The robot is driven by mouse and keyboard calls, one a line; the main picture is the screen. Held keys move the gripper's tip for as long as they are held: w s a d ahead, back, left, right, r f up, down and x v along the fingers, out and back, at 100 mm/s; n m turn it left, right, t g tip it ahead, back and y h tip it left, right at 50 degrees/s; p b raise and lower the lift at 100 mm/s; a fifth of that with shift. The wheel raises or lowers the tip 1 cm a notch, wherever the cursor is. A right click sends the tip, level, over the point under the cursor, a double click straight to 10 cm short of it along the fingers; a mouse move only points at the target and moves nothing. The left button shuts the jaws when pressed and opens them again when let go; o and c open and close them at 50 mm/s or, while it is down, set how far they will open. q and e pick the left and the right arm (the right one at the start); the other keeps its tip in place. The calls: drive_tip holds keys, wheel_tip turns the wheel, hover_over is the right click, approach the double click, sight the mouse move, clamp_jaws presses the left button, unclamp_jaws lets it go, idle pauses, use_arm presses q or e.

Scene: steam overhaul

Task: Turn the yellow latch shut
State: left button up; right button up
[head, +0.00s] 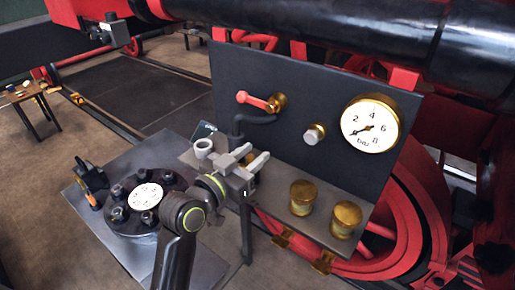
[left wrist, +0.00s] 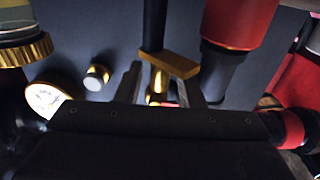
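A yellow latch bar (left wrist: 172,64) shows in the left wrist view, on a dark upright rod (left wrist: 154,24) in front of the dark panel. It lies slanted across the picture's middle, just ahead of my left gripper (left wrist: 161,82). The two grey fingers stand apart on either side of it; I cannot tell whether they touch it. In the head view my left gripper (head: 250,159) is at the panel's left part, above the shelf, and its arm hides what lies behind it. I cannot make out the latch there. My right gripper is not in view.
A dark panel (head: 318,78) carries a pressure gauge (head: 370,125), a grey knob (head: 314,134) and a red handle (head: 257,102). Two brass pots (head: 303,197) stand on its shelf.

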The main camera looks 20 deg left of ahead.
use_arm(q)
drive_tip(key=shift+s+r, duration=0.1)
drive_tip(key=shift+s, duration=0.1)
drive_tip(key=shift+c, duration=0.6)
clamp_jaws()
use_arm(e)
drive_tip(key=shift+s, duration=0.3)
